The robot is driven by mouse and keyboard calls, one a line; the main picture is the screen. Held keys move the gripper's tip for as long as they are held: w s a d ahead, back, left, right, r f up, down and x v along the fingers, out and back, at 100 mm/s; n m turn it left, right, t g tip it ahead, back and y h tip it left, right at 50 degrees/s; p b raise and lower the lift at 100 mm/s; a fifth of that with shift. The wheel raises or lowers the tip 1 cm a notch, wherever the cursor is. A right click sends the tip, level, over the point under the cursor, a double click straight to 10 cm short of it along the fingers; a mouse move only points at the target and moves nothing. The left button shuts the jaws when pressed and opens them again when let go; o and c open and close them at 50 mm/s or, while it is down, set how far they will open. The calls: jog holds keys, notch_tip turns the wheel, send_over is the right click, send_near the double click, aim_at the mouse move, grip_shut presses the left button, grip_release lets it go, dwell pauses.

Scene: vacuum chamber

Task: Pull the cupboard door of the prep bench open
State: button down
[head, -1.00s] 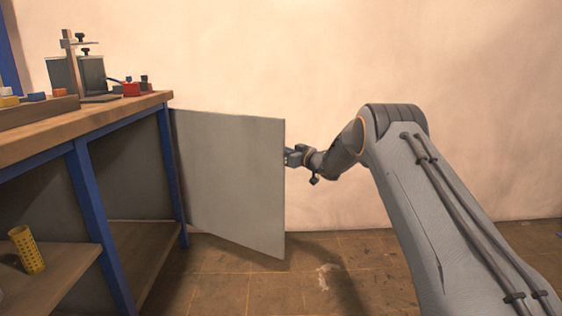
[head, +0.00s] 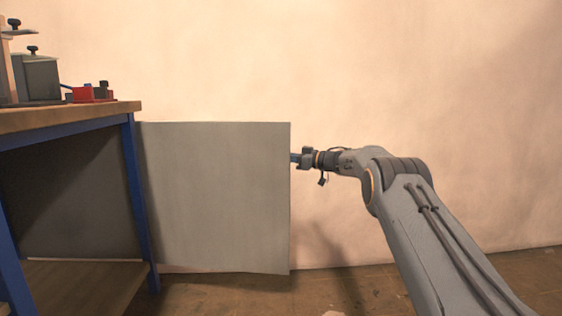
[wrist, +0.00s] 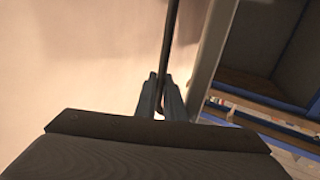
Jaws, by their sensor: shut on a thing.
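The grey cupboard door (head: 215,195) stands swung wide out from the blue-framed prep bench (head: 70,130) in the head view, its broad face turned toward me. My gripper (head: 297,158) is at the door's free right edge, and its fingertips are partly hidden behind that edge. In the wrist view my gripper (wrist: 160,95) is shut on a thin dark bar, the door handle (wrist: 170,50), which runs between the two fingers. The door's edge (wrist: 208,55) shows just right of the handle.
A red block (head: 92,95) and a dark grey box (head: 38,80) stand on the bench top. The bench has an open lower shelf (head: 85,280). A plain pale wall (head: 430,90) is behind. Bare brown floor (head: 230,290) lies below the door.

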jog(key=shift+w+a+r, duration=0.15)
jog(key=shift+a+r, duration=0.05)
jog(key=shift+a, duration=0.2)
jog(key=c, duration=2.1)
grip_release()
jog(key=shift+d, duration=0.2)
jog(key=shift+s+d+r+p, duration=0.1)
jog(key=shift+s+d+p, duration=0.15)
jog(key=shift+d+p, duration=0.1)
jog(key=p+v, duration=0.1)
jog(key=v, duration=0.1)
jog(key=p+v, duration=0.1)
jog(key=v, duration=0.2)
jog(key=p+v, duration=0.1)
jog(key=v, duration=0.1)
jog(key=shift+w+d+f, duration=0.1)
jog(key=shift+d+f, duration=0.15)
jog(key=shift+f, duration=0.05)
